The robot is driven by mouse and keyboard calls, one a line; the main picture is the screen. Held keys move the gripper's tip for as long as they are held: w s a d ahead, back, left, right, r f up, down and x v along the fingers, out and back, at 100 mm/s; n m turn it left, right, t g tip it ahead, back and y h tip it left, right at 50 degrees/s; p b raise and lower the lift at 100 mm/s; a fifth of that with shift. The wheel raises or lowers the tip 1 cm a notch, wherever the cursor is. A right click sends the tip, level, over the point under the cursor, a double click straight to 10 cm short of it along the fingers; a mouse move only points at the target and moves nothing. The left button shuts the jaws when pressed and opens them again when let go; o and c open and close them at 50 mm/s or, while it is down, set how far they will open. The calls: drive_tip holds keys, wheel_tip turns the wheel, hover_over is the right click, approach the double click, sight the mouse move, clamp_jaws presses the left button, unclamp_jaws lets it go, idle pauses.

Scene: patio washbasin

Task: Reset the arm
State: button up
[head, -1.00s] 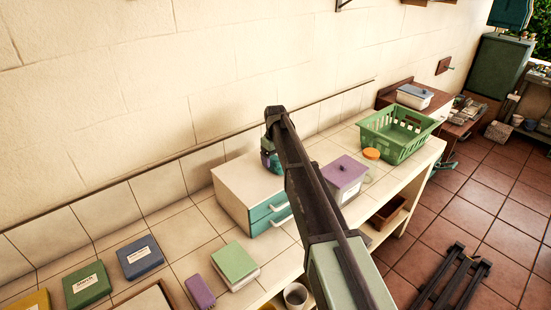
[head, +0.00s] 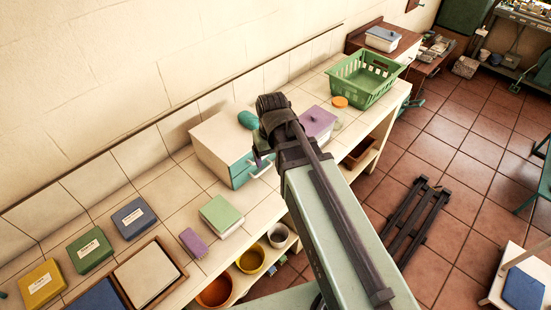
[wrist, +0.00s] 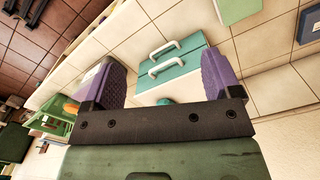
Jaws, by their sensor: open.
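My gripper (wrist: 160,62) is open and empty in the wrist view, its two purple-padded fingers spread wide. Beyond them is the small cabinet with teal drawers (wrist: 180,72) and white handles. The cabinet (head: 215,140) stands on the counter just left of the arm's end. A teal rounded thing (head: 248,119) shows at the cabinet's top, beside the arm; I cannot tell whether it rests there.
A green-topped block (head: 221,213), a purple brush-like block (head: 193,243) and a wooden tray (head: 168,257) lie left. Pots (head: 251,259) sit on the shelf below.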

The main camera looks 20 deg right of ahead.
drive_tip(key=s, duration=0.6)
wheel_tip(320, 180, down, 15)
drive_tip(key=b, duration=1.4)
drive_tip(key=shift+w+m+b, duration=0.3)
drive_tip(key=shift+m+b, duration=0.05)
drive_tip(key=shift+m, duration=0.05)
drive_tip(key=shift+r, duration=0.1)
